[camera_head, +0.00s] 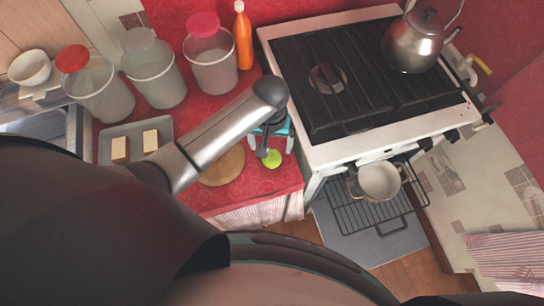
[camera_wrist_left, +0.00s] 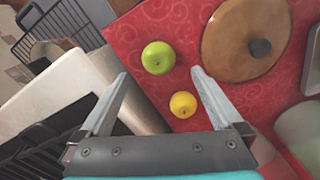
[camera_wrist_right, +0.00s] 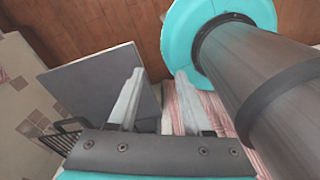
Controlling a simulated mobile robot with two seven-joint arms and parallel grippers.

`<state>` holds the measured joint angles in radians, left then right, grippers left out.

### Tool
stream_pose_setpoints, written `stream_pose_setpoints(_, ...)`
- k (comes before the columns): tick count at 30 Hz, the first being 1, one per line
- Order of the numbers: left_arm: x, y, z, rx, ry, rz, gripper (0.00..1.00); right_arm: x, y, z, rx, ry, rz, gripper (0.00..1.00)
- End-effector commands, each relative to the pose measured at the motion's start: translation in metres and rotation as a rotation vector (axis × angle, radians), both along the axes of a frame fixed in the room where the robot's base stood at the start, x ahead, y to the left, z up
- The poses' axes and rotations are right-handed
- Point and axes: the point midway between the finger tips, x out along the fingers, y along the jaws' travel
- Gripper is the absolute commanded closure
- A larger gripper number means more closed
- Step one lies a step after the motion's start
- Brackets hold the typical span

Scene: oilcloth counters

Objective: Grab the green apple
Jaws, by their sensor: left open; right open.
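The green apple (camera_head: 272,158) lies on the red patterned counter near its front edge, right of the round wooden lid. In the left wrist view the green apple (camera_wrist_left: 158,57) is just beyond the fingertips, slightly left of the middle of the jaws. A yellow fruit (camera_wrist_left: 183,105) lies nearer, between the open fingers in that picture. My left gripper (camera_wrist_left: 160,78) is open and empty, above the counter; in the head view my arm partly covers it. My right gripper (camera_wrist_right: 158,75) is open and empty, pointing down toward the floor area.
The round wooden lid (camera_head: 222,165) lies beside the apple. The white stove (camera_head: 310,150) stands close on the right, its oven open with a pot (camera_head: 379,181) on the rack. Several canisters, a butter tray (camera_head: 106,147) and an orange bottle (camera_head: 243,40) stand farther back.

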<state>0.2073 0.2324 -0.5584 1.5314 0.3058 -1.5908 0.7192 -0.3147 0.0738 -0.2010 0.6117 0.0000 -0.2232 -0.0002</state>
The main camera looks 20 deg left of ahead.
Motion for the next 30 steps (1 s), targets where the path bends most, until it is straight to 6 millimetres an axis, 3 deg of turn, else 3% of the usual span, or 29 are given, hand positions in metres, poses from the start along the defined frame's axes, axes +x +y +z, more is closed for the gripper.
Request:
stream_pose_setpoints(3, 0.0, 0.0, -0.02, 0.0, 0.0, 0.0, 0.0, 0.003, -0.003, -0.007, -0.003, -0.005, 0.002, 0.5)
stream_pose_setpoints(10, 0.0, -0.001, -0.034, 0.0, -0.001, -0.001, 0.0, 0.019, -0.004, -0.009, -0.004, -0.03, 0.003, 0.5)
stream_pose_setpoints(19, 0.0, -0.003, -0.075, -0.001, -0.002, 0.0, 0.0, 0.02, -0.004, -0.023, -0.003, -0.033, 0.003, 0.5)
stream_pose_setpoints(29, 0.0, -0.002, -0.08, 0.0, -0.003, 0.0, 0.0, 0.018, -0.004, -0.024, -0.004, -0.03, 0.002, 0.5)
stream_pose_setpoints(30, 0.0, -0.002, -0.08, 0.0, -0.003, 0.0, 0.05, 0.018, -0.004, -0.024, -0.004, -0.029, 0.002, 0.5)
